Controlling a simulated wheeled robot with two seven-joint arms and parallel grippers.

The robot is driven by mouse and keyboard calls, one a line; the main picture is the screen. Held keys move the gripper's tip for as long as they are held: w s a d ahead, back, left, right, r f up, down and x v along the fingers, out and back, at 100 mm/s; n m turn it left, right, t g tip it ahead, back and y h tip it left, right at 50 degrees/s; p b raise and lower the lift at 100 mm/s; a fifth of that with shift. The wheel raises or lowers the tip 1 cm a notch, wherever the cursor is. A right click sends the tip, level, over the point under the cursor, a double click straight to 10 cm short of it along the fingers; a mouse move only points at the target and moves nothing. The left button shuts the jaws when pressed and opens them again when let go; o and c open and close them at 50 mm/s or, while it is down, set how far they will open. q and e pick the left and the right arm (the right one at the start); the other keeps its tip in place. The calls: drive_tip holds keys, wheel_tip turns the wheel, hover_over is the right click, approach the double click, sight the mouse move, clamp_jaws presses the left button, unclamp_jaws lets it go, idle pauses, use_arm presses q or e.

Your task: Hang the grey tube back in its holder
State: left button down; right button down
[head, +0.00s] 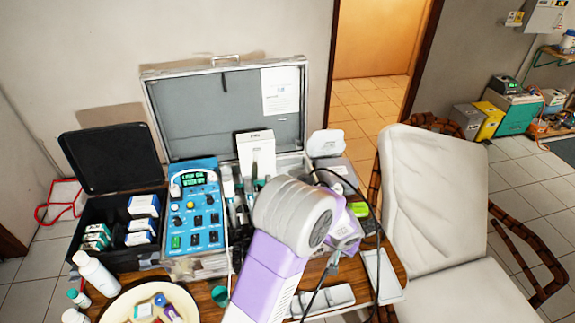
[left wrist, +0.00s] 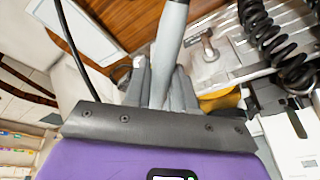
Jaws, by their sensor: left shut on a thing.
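The grey tube (left wrist: 172,35) runs up between the fingers of my left gripper (left wrist: 160,88) in the left wrist view. The fingers are shut on it. In the head view my purple left gripper (head: 335,262) is over the right part of the table, in front of the open case (head: 225,95). My arm's grey wrist hides much of the case's right side, and I cannot make out the tube's holder there. The left wrist view shows a pale metal fitting (left wrist: 208,45) beside the tube, apart from it. My right gripper is not in view.
Black coiled hoses (left wrist: 268,35) lie to the right in the left wrist view. A black cable (head: 378,215) loops beside my gripper. A blue control unit (head: 197,205), a black box (head: 110,262) and a cream bowl (head: 122,305) crowd the left. A white chair (head: 425,190) stands right.

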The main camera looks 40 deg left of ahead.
use_arm(q)
drive_tip(key=w+a+r+n+t+y, duration=0.1)
drive_tip(key=a+r+t, duration=0.2)
drive_tip(key=a, duration=0.4)
drive_tip(key=w+a+r+n+t+y+p, duration=0.1)
drive_tip(key=w+a+r+n+t+y, duration=0.1)
drive_tip(key=a+r, duration=0.3)
drive_tip(key=w+a+r+n+t+y+p, duration=0.1)
drive_tip(key=a+r+t, duration=0.3)
drive_tip(key=a, duration=0.7)
drive_tip(key=shift+w+a+r+n+t+y, duration=0.2)
drive_tip(key=shift+r+n+t+y, duration=0.15)
drive_tip(key=shift+n, duration=0.25)
drive_tip(key=shift+f, duration=0.15)
drive_tip(key=shift+s+d+f+b, duration=0.15)
drive_tip(key=shift+d+f+b, duration=0.1)
drive_tip(key=shift+b, duration=0.2)
drive_tip(key=shift+s+f+b, duration=0.1)
drive_tip(key=shift+b, duration=0.35)
